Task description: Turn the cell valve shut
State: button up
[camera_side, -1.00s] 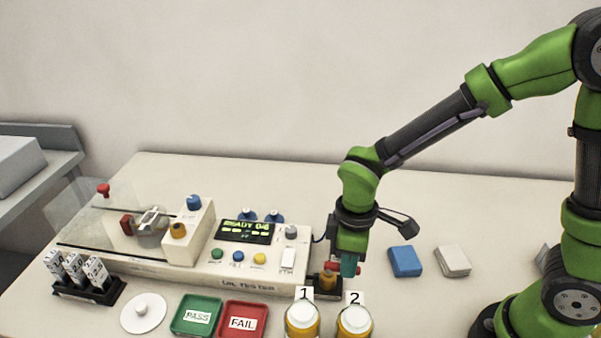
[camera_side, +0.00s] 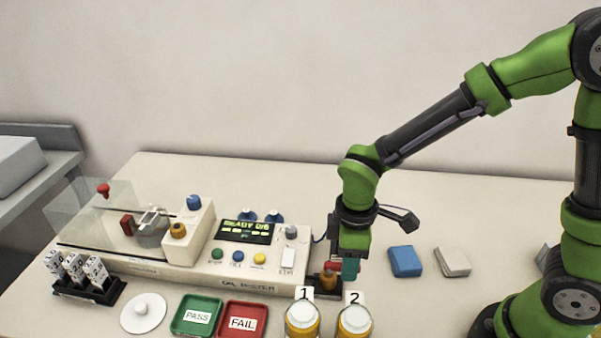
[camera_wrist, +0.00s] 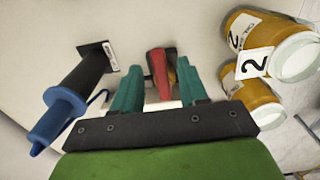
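A red lever handle (camera_wrist: 159,72), which I take for the cell valve's handle, stands between the two teal fingers of my gripper (camera_wrist: 158,92) in the wrist view. The fingers look apart, one on each side of it, with narrow gaps; contact cannot be made out. An orange part shows just behind the handle. In the side view my gripper (camera_side: 345,268) points down at the right end of the tester. A small red part (camera_side: 332,266) shows there beside the fingers, above an amber part (camera_side: 328,281). The fingers hide most of the handle in that view.
The tester (camera_side: 205,275) lies left of my gripper. Amber jars 1 (camera_side: 302,322) and 2 (camera_side: 354,322) stand close in front. A blue block (camera_side: 405,261) and a grey block (camera_side: 453,261) lie to the right. A black post with a blue end (camera_wrist: 75,95) stands left of my fingers.

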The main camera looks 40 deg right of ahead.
notch_tip(320, 180, up, 17)
dwell(0.7)
jog(key=shift+f, duration=0.1)
jog(key=s+d+m+t+y, duration=0.2)
jog(key=s+d+m+t, duration=0.4)
jog(key=d+m, duration=0.4)
jog(key=m+t, duration=0.1)
jog(key=m, duration=0.2)
jog(key=shift+s+d+r, duration=0.2)
jog(key=shift+d+r, duration=0.05)
